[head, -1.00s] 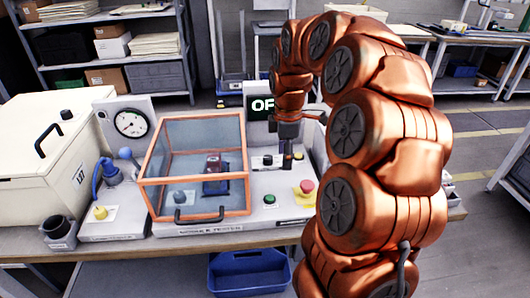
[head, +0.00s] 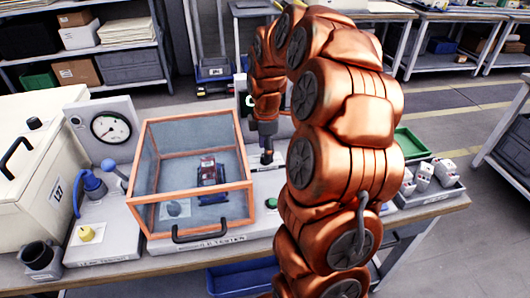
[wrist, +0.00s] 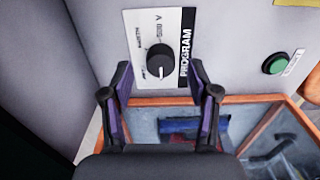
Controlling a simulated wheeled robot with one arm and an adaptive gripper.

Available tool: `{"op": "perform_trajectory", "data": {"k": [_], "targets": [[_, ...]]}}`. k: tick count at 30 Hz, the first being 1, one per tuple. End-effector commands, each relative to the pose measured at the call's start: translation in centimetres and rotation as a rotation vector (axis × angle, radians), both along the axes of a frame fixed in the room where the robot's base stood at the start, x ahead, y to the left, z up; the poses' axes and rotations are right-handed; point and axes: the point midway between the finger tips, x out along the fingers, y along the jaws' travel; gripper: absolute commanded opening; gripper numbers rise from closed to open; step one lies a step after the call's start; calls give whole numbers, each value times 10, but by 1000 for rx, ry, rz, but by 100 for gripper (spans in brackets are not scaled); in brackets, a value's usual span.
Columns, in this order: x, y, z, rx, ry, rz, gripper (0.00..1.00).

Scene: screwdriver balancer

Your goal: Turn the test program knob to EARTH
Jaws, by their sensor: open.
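The black test program knob (wrist: 159,61) is on a white plate marked PROGRAM (wrist: 186,45) in the wrist view. In the head view my gripper (head: 267,156) points down at the tester panel, right of the clear orange-framed guard box, and I cannot make out the knob there.
The orange-framed guard box (head: 190,215) with a device inside stands close left of my gripper. A green button (wrist: 275,64) is right of the knob in the wrist view. A gauge (head: 111,128) and a yellow knob (head: 86,233) are farther left. A tray of parts (head: 430,190) is at right.

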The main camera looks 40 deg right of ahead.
Motion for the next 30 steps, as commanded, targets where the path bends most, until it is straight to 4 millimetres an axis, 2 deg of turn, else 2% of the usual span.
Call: {"op": "perform_trajectory", "data": {"k": [6, 16, 30], "targets": [[0, 1, -18, 0, 2, 3, 60], [1, 2, -21, 0, 1, 5, 59], [1, 2, -21, 0, 1, 5, 10]]}}
